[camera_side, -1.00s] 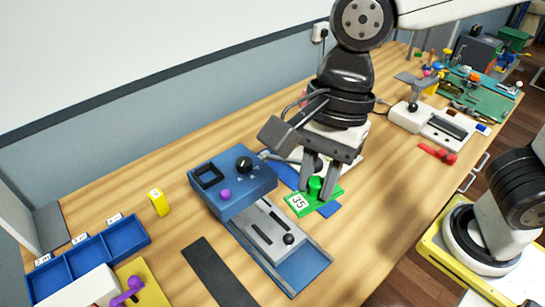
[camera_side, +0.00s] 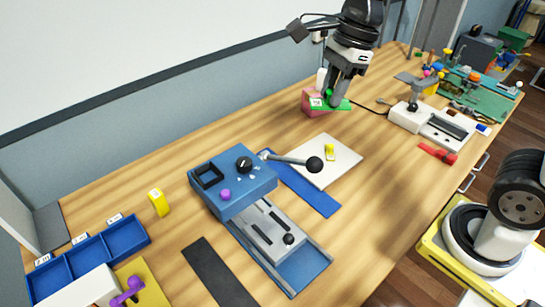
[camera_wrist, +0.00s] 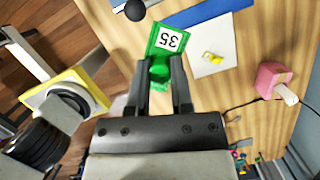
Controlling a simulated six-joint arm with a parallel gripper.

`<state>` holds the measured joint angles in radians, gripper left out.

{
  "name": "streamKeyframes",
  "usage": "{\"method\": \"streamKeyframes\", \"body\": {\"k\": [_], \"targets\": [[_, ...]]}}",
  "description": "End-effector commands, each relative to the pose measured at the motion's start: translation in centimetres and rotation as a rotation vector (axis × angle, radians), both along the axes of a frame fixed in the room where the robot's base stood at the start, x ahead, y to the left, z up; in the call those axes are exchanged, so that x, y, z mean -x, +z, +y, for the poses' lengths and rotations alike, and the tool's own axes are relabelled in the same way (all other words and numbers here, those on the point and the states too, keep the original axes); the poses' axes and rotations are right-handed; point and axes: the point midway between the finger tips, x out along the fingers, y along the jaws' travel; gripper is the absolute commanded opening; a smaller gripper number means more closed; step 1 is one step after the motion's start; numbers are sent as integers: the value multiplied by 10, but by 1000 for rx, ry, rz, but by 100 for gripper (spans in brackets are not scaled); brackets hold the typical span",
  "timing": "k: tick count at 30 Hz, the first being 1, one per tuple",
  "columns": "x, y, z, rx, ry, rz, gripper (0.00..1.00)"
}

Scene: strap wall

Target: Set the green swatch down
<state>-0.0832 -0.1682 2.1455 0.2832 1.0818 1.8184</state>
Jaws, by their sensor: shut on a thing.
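The green swatch (camera_side: 341,105) has a white label reading 35 and a green knob. My gripper (camera_side: 333,98) is shut on the knob and holds the swatch near the back of the bench, in front of or over a pink block in the side view. In the wrist view the swatch (camera_wrist: 166,42) hangs between the fingers of my gripper (camera_wrist: 163,80), its label readable. It looks raised above the bench; how high, I cannot tell.
The pink block (camera_wrist: 272,80) with a white top stands on the bench. A white plate (camera_side: 318,168) carries a small yellow piece (camera_side: 330,152). A blue strip (camera_side: 305,190) lies beside a blue machine (camera_side: 232,180) with a black-knobbed lever (camera_side: 314,164).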

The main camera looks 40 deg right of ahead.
Motion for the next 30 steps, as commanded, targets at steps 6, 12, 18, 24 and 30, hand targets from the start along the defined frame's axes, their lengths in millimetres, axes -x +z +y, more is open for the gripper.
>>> {"method": "streamKeyframes", "body": {"k": [6,12,18,24,30], "targets": [[-10,0,-48,0,-130,0,0],[-13,0,-91,0,-243,0,0],[-10,0,-135,0,-356,0,0],[-1,0,-178,0,-469,0,0],[14,0,-220,-1,-581,-1,0]]}}
